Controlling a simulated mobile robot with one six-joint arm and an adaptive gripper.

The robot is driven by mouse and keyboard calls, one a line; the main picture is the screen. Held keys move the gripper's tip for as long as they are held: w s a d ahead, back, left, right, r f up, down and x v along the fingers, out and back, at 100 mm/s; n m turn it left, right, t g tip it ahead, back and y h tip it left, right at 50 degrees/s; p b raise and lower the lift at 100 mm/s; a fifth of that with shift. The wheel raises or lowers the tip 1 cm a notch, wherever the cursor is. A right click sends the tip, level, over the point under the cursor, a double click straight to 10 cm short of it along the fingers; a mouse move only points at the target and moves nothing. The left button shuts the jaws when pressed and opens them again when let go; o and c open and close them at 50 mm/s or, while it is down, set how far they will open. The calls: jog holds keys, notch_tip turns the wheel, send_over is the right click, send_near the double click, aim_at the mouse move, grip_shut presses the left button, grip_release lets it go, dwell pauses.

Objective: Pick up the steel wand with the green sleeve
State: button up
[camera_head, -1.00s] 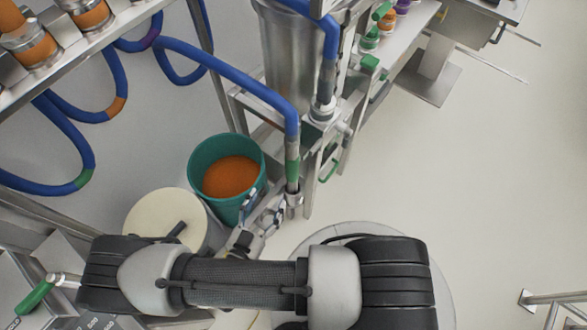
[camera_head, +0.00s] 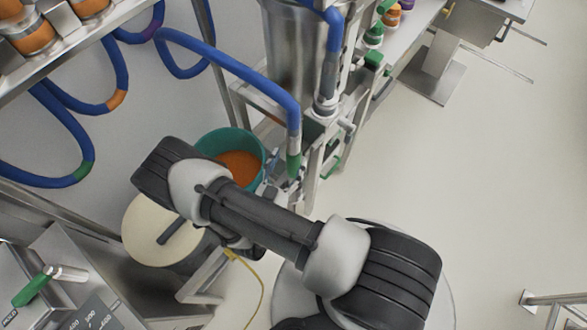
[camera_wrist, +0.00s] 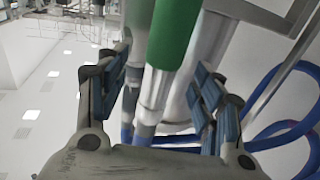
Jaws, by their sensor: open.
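The steel wand's green sleeve (camera_head: 293,165) hangs at the lower end of a blue hose, beside the steel frame in the head view. In the wrist view the green sleeve (camera_wrist: 175,35) is at the top, with the bare steel wand (camera_wrist: 155,88) below it. My gripper (camera_wrist: 163,72) is open, with blue-padded fingers left and right of the wand in the picture. I cannot tell whether either finger touches it.
A teal bucket of orange material (camera_head: 216,142) stands left of the wand, partly behind my arm. A cream-lidded drum (camera_head: 145,232) stands nearer. A steel tank (camera_head: 292,60) and its frame (camera_head: 318,150) stand close to the wand.

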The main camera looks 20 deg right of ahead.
aim_at(290, 156)
jog(key=x, duration=0.5)
jog(key=shift+a+f+b, duration=0.15)
jog(key=shift+a+b, duration=0.05)
jog(key=shift+b, duration=0.2)
jog(key=shift+c, duration=0.3)
jog(key=c, duration=1.3)
notch_tip(290, 156, up, 20)
jog(key=p, duration=0.5)
